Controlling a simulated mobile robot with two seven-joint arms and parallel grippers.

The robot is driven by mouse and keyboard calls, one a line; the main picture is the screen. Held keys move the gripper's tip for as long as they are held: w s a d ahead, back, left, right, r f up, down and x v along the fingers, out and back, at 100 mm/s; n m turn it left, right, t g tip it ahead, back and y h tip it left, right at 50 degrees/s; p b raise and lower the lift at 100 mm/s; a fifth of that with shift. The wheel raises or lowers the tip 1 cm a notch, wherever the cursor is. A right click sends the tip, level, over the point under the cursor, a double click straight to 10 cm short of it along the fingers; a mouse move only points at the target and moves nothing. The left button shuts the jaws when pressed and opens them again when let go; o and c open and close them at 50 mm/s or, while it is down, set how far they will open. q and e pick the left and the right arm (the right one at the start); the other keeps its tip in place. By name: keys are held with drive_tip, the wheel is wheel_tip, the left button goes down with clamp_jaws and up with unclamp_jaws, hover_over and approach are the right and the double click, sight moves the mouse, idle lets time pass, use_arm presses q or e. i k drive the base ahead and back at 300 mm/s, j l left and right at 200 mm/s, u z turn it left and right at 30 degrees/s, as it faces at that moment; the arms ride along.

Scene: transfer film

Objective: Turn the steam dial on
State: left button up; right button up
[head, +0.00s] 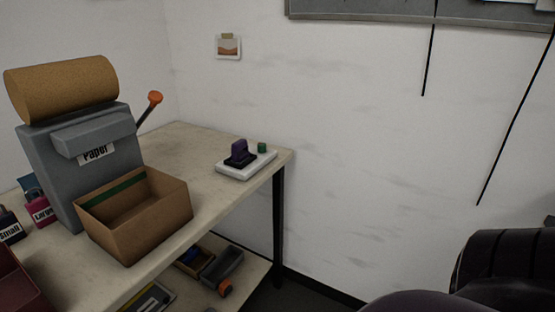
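A white base plate (233,174) lies at the far right end of the table. A dark purple device (239,153) stands on it, with a small green knob-like piece (262,148) at the plate's back right. I cannot tell from here whether either is the steam dial, and no dial marking is readable. Neither of my grippers is in view.
A grey machine labelled "Paper" (62,185) carries a brown roll (66,88) and an orange-tipped lever (154,97). An open cardboard box (157,226) stands before it on the table (198,144). A lower shelf holds trays (222,266). A dark rounded shape fills the bottom right.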

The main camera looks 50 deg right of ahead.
sight(262, 147)
drive_tip(key=z, duration=1.3)
drive_tip(key=i+l+u, duration=0.4)
drive_tip(key=l, duration=0.15)
drive_tip(key=i+l+u, duration=0.2)
drive_tip(key=l, duration=0.15)
drive_tip(key=k, duration=0.05)
